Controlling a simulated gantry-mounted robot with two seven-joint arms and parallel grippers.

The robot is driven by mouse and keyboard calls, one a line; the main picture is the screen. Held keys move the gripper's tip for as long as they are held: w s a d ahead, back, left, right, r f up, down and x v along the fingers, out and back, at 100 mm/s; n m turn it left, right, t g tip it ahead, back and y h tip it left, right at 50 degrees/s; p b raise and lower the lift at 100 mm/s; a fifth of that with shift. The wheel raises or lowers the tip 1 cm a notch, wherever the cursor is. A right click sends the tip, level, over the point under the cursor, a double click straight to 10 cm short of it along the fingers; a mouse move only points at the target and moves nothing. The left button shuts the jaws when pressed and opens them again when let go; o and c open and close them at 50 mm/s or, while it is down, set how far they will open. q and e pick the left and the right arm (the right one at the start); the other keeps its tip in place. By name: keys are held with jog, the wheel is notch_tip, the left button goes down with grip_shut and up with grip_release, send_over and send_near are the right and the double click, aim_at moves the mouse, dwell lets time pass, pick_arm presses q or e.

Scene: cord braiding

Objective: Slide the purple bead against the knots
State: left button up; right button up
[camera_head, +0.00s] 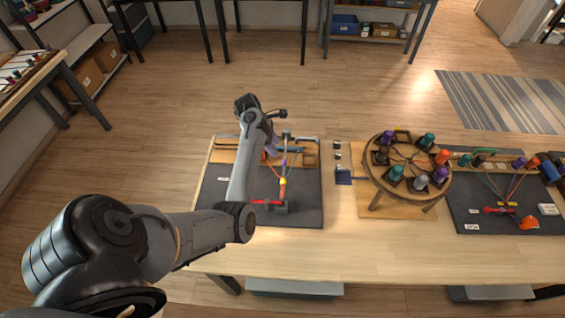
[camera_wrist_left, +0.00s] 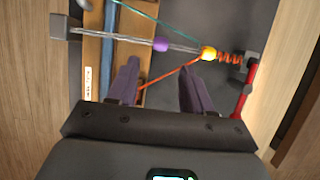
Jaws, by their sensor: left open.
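The purple bead (camera_wrist_left: 161,44) sits on pale cords in the left wrist view, apart from the yellow bead (camera_wrist_left: 208,53). The orange knots (camera_wrist_left: 230,58) lie on the far side of the yellow bead, beside a grey block with a red bar (camera_wrist_left: 243,92). The purple bead also shows small in the head view (camera_head: 284,162). My left gripper (camera_wrist_left: 158,66) is open, its two purple fingers apart and pointing toward the cords. The purple bead lies just beyond the fingertips, not visibly gripped. An orange cord runs between the fingers. My right gripper is not in view.
The dark mat (camera_head: 310,211) lies on the wooden table. A round stand with several coloured bobbins (camera_head: 411,160) stands to the right. Another dark mat (camera_head: 465,220) with cords lies farther right. A grey post (camera_wrist_left: 60,28) holds the cords' other end. The table's front strip is clear.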

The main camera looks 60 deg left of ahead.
aim_at(284, 161)
pick_arm(q)
jog(key=b+x, duration=0.1)
jog(key=x, duration=0.8)
jog(key=shift+d, duration=0.1)
grip_shut()
